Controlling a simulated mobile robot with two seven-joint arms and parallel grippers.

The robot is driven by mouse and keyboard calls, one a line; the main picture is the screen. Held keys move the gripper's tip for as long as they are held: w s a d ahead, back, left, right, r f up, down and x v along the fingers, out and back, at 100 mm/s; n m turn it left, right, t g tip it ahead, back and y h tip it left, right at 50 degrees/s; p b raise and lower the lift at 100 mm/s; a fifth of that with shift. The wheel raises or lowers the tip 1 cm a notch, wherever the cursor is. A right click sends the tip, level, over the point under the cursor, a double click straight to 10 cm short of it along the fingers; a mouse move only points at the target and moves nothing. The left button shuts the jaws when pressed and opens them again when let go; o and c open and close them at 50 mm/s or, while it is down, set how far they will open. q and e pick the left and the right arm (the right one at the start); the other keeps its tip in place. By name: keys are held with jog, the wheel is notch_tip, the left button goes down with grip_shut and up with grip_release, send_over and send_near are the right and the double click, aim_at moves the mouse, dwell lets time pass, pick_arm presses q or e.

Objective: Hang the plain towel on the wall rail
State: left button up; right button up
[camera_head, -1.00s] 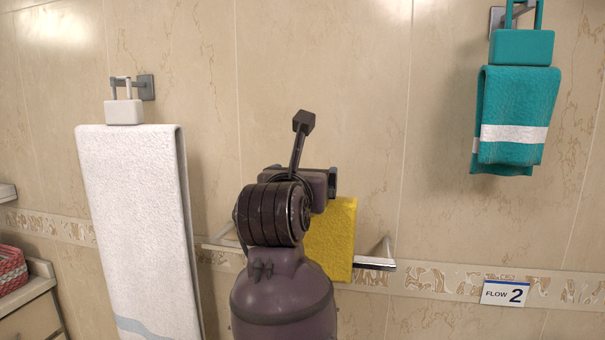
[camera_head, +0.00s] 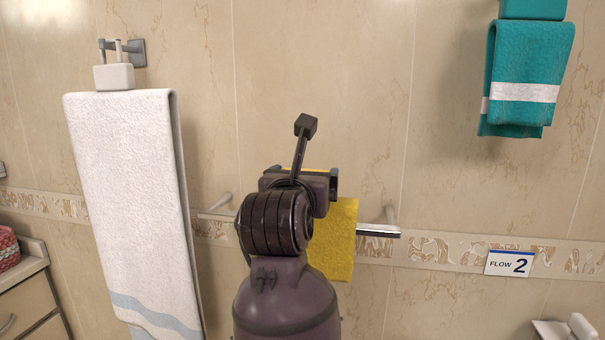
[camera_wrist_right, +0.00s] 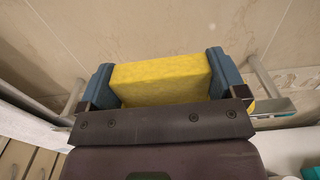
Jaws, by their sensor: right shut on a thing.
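The plain yellow towel (camera_head: 338,240) hangs from my right gripper at the wall rail (camera_head: 380,232). Its visible part covers the rail's middle from the front, with its top edge above the bar. I cannot tell whether part of it lies behind the bar. In the right wrist view my right gripper (camera_wrist_right: 163,78) is shut on the folded towel (camera_wrist_right: 160,82), with a blue finger at each side. The rail's metal bar (camera_wrist_right: 272,107) shows beyond the right finger there. My left gripper is out of view.
A white towel (camera_head: 125,190) hangs at the left from a wall hook (camera_head: 138,53). A teal towel with a white band (camera_head: 525,70) hangs upper right. A "FLOW 2" sign (camera_head: 509,263) is right of the rail. A drawer cabinet (camera_head: 30,300) stands lower left.

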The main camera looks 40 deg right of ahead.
jog(key=shift+f+b, duration=0.65)
jog(key=shift+f, duration=0.85)
jog(key=o, duration=0.9)
jog(key=shift+o, duration=0.2)
